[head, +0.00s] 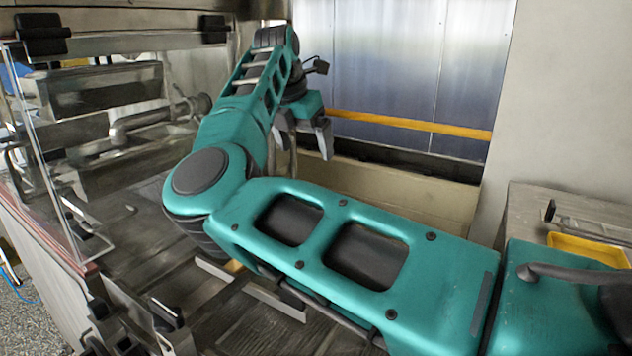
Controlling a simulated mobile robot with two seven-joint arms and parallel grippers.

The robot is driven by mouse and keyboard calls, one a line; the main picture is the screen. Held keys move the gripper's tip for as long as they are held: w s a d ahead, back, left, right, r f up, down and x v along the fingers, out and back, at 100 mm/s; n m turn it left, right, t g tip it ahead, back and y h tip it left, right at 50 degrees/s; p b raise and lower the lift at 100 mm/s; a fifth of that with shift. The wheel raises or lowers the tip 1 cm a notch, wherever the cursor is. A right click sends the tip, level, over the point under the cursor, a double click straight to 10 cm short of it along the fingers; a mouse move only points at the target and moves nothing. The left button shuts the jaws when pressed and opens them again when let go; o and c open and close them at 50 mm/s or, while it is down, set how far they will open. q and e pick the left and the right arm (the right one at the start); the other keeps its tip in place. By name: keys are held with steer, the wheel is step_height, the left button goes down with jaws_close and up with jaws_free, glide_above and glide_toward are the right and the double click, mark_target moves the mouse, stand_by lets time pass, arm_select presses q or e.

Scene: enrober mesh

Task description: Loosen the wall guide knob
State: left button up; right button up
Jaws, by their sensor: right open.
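My right arm comes in from the right and bends back at the elbow across the middle of the view. My right gripper (304,142) hangs at the far end, pointing down, with its grey fingers apart and nothing visible between them. It is in front of the back wall, near a yellow rail. I cannot make out the wall guide knob for certain; my arm covers much of the middle of the machine. My left gripper is not in view.
A steel machine with a clear panel (52,160) and a pipe (140,122) stands on the left. A yellow rail (405,124) crosses the metal back wall. A yellow tray (588,246) lies on a surface at the right. Slatted mesh (200,322) is below my arm.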

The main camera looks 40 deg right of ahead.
steer(key=p+x, duration=0.1)
steer(key=x, duration=1.1)
steer(key=shift+f, duration=0.3)
steer(key=shift+c, duration=0.2)
